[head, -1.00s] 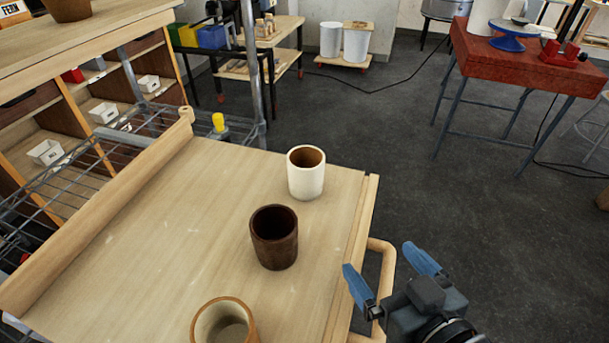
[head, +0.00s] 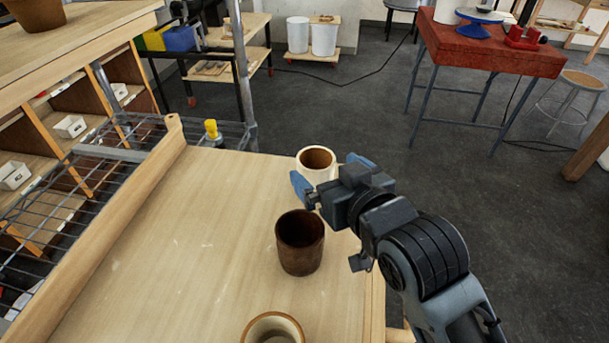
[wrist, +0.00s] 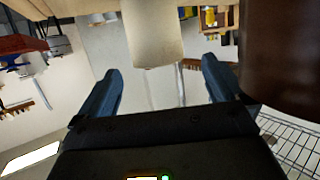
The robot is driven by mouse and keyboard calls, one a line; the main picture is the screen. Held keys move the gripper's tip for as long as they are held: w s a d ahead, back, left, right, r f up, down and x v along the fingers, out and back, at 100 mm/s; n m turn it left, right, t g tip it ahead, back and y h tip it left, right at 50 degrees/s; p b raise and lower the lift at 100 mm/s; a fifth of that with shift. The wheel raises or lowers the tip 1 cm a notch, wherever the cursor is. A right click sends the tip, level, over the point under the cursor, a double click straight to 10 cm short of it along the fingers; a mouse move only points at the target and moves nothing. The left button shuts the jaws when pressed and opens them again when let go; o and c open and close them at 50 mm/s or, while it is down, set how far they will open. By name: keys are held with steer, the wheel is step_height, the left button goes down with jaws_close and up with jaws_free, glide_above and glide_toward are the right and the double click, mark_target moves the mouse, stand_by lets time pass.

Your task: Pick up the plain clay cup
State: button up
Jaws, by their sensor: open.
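Three cups stand upright on a wooden worktop; I cannot tell for sure which is the plain clay one. A cream cup with a brown inside (head: 313,165) is at the far end. A dark brown cup (head: 299,252) is in the middle, and a tan cup with a pale inside (head: 272,329) is cut off at the near edge. My gripper (head: 330,174) is open at the cream cup and partly hides it. In the upside-down wrist view, the cream cup (wrist: 152,35) lies ahead, in line with the gap between the blue fingers. The dark cup (wrist: 285,50) is close beside the right finger.
The worktop (head: 190,260) is clear to the left of the cups. A raised wooden edge (head: 110,225) and a wire rack (head: 50,240) border it there. A red table (head: 490,45) stands apart across the dark floor.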

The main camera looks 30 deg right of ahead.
mark_target(309, 152)
steer(key=shift+p+x, duration=0.7)
steer(key=shift+x, duration=3.2)
steer(key=shift+d, duration=0.15)
steer(key=c, duration=1.2)
steer(key=shift+r, duration=0.1)
steer(key=shift+r, duration=0.1)
